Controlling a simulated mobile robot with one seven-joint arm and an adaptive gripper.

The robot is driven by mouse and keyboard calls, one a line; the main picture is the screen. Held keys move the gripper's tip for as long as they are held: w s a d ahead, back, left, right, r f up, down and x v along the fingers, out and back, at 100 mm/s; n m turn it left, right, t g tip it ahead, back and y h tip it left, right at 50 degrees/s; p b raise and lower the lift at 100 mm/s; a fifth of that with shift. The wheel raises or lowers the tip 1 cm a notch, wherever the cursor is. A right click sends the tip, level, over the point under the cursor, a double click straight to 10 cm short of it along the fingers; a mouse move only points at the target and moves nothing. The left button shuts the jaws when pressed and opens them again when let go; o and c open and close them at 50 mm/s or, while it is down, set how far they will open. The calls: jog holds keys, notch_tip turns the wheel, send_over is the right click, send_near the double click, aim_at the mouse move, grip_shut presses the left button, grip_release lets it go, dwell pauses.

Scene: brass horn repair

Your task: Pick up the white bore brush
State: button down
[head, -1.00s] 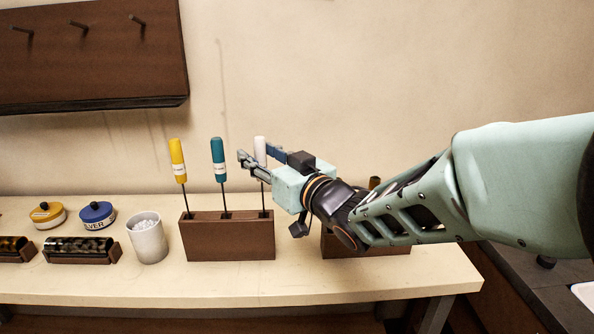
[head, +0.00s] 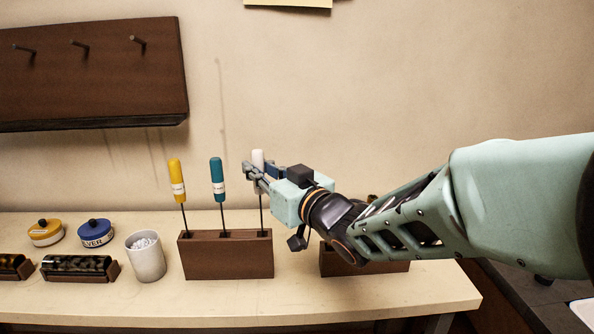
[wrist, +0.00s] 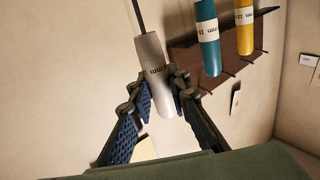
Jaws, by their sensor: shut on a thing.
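The white bore brush (head: 258,156) stands upright at the right end of the brown block rack (head: 226,262). Its thin dark shaft runs down to the rack. Its handle top is slightly higher than the yellow and teal ones. My gripper (head: 257,172) is shut on the white handle from the right. In the wrist view, both fingers (wrist: 162,84) clasp the white handle (wrist: 172,100), and the dark shaft leaves the picture at the top. The shaft's lower end is hidden by the rack.
A yellow-handled brush (head: 176,177) and a teal-handled brush (head: 217,174) stand in the same rack, left of the white one. A white cup (head: 146,260) and two lidded tins, yellow (head: 45,234) and blue (head: 95,235), stand further left. Another brown block (head: 365,264) is under my arm.

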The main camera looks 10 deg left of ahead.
notch_tip(320, 180, up, 17)
jog(key=p, duration=1.3)
jog(key=shift+f, duration=0.2)
jog(key=shift+s, duration=0.1)
